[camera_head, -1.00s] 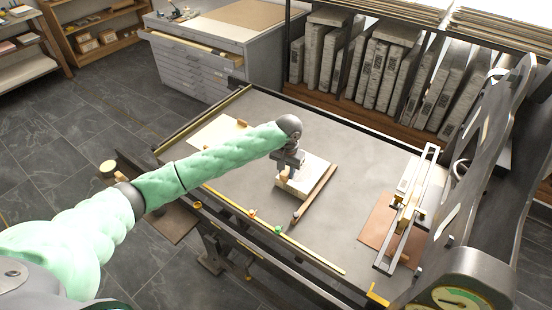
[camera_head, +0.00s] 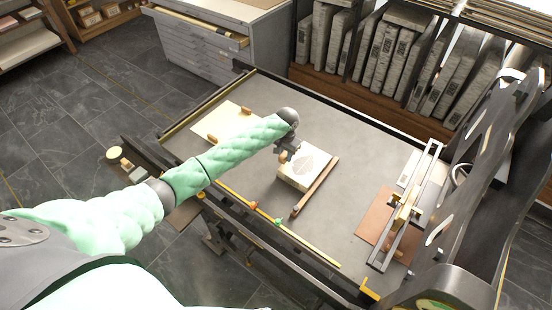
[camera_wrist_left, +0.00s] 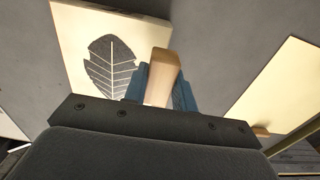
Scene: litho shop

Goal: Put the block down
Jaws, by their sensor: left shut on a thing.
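My left gripper (camera_head: 286,154) is shut on a small pale wooden block (camera_wrist_left: 163,78). In the left wrist view the block stands out between the blue fingers (camera_wrist_left: 160,90). In the head view the block (camera_head: 283,156) is small and partly hidden by the gripper. It is at the left edge of a cream slab (camera_wrist_left: 66,40) with a dark leaf picture (camera_wrist_left: 109,66). The slab also shows in the head view (camera_head: 298,180). I cannot tell whether the block touches the slab or the table. My right gripper is not in view.
A wooden bar (camera_head: 315,187) lies along the slab's right side. A cream sheet (camera_head: 232,122) with small wooden pieces lies to the left on the grey table (camera_head: 350,135). A metal frame (camera_head: 408,205) over a brown plate (camera_head: 374,214) stands at right. Grey table is clear between.

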